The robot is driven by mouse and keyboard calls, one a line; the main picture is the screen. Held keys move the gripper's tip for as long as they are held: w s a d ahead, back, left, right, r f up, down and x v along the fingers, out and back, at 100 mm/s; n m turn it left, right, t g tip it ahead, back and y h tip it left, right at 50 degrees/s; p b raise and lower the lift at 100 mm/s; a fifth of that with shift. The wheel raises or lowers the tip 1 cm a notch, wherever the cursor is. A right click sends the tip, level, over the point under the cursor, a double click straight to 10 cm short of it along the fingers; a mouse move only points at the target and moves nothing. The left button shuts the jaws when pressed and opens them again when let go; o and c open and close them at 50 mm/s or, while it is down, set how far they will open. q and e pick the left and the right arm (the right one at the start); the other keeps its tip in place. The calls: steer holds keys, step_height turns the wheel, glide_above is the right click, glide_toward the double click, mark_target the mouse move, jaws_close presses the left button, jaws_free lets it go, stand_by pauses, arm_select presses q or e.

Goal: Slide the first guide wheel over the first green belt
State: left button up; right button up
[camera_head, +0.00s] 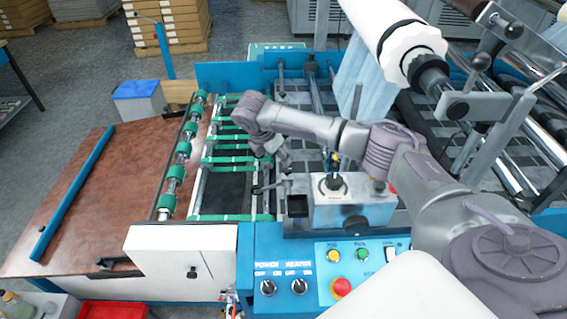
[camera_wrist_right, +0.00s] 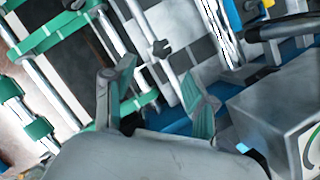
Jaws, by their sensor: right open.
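Several green guide wheels (camera_head: 176,172) sit spaced along a metal rod at the left of the machine; some also show at the left edge of the right wrist view (camera_wrist_right: 38,128). Several green belts (camera_head: 235,218) run across the dark bed right of that rod; they also show in the right wrist view (camera_wrist_right: 50,36). My right gripper (camera_head: 274,152) is over the right part of the bed, right of the wheels and apart from them. In the right wrist view its two fingers (camera_wrist_right: 156,97) are spread, with a metal rod visible beyond the gap. My left gripper is not in view.
A grey control box (camera_head: 350,208) with a black knob stands right of my gripper. The front panel (camera_head: 320,265) carries buttons and switches. A large white roll (camera_head: 395,35) is at upper right. A brown board (camera_head: 100,190) lies left of the wheel rod, largely clear.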

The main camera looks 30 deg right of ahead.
mark_target(286, 170)
steer(key=p+x, duration=0.1)
steer(key=x, duration=0.6)
steer(key=shift+d, duration=0.25)
steer(key=shift+f, duration=0.2)
steer(key=shift+d+f, duration=0.1)
jaws_close()
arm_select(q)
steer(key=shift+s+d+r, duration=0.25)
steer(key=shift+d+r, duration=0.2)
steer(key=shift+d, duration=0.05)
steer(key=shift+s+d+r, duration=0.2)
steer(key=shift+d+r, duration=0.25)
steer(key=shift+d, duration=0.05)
